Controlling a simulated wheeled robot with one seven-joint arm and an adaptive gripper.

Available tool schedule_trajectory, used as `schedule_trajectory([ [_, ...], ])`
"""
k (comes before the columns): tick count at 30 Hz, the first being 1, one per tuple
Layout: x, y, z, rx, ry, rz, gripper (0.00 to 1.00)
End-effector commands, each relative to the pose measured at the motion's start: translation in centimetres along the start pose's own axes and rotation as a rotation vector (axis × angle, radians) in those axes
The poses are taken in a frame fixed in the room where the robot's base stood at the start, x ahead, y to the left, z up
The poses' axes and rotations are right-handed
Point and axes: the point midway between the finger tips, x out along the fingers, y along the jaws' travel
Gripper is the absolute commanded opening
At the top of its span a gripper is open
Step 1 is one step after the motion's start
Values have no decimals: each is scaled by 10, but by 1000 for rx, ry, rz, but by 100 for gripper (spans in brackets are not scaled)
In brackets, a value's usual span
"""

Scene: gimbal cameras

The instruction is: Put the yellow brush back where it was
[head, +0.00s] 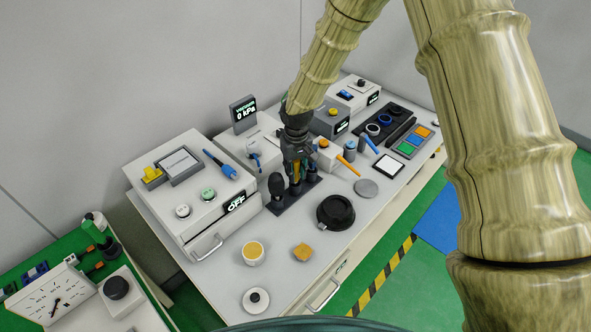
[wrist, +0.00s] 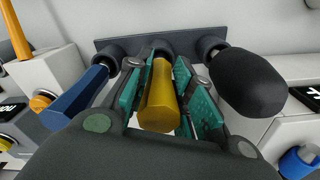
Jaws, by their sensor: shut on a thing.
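The yellow brush (wrist: 158,102) shows as a yellow handle between the green-padded fingers of my gripper (wrist: 158,90) in the wrist view. My gripper is shut on it. Its far end points at the middle socket of a dark rack (wrist: 106,43); I cannot tell whether it is seated there, and its bristles are hidden. A blue-handled tool (wrist: 82,92) stands in the rack to the left, and a black round-headed tool (wrist: 248,82) to the right. In the head view, my gripper (head: 297,165) points down over the rack (head: 284,207), largely covering the brush.
A white box with an OFF display (head: 236,203) stands left of the rack. An orange-handled tool (head: 347,164) is to the right.

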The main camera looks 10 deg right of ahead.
Motion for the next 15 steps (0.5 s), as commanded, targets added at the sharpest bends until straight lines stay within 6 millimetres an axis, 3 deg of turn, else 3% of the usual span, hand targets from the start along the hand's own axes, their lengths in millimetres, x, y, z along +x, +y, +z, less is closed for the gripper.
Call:
schedule_trajectory([
  [3, 3, 0, 0, 0, 0, 0, 0],
  [4, 3, 0, 0, 0, 0, 0, 24],
  [7, 3, 0, 0, 0, 0, 0, 43],
  [15, 2, 0, 0, 0, 0, 0, 44],
])
